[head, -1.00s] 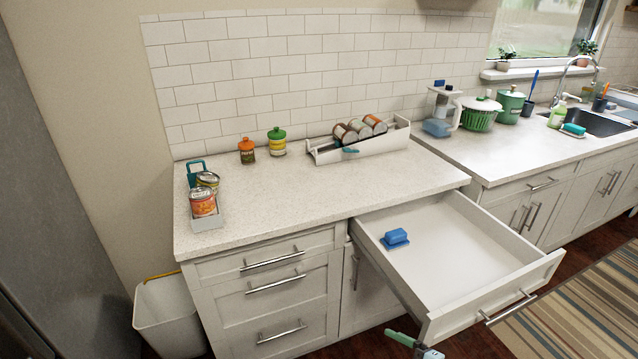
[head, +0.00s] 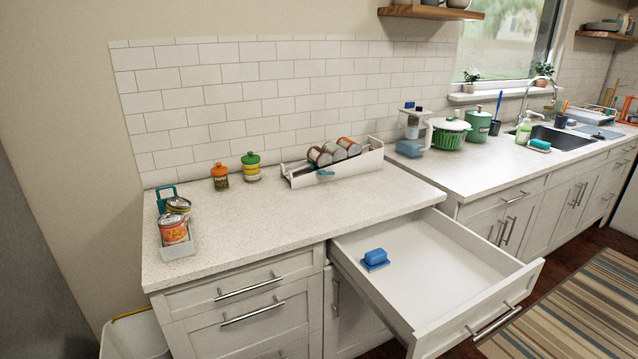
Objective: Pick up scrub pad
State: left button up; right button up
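A blue block-like pad (head: 375,258) lies on the floor of the open white drawer (head: 450,270), near its left wall. It seems to have a thin blue base under a thicker upper part. A teal pad (head: 539,144) sits on the right counter by the sink. I cannot tell for sure which of the two is the scrub pad. Neither of my grippers is in this view, and nothing touches either pad.
The left counter (head: 280,225) holds a white rack of cans (head: 335,165), two jars (head: 250,166) and a caddy with cans (head: 178,252). The drawer juts out over the floor. A striped rug (head: 575,310) lies at right. A white bin (head: 135,338) stands at lower left.

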aim_at(373, 261)
jog(key=z, duration=2.1)
jog(key=i, duration=0.9)
jog(key=u, duration=2.55)
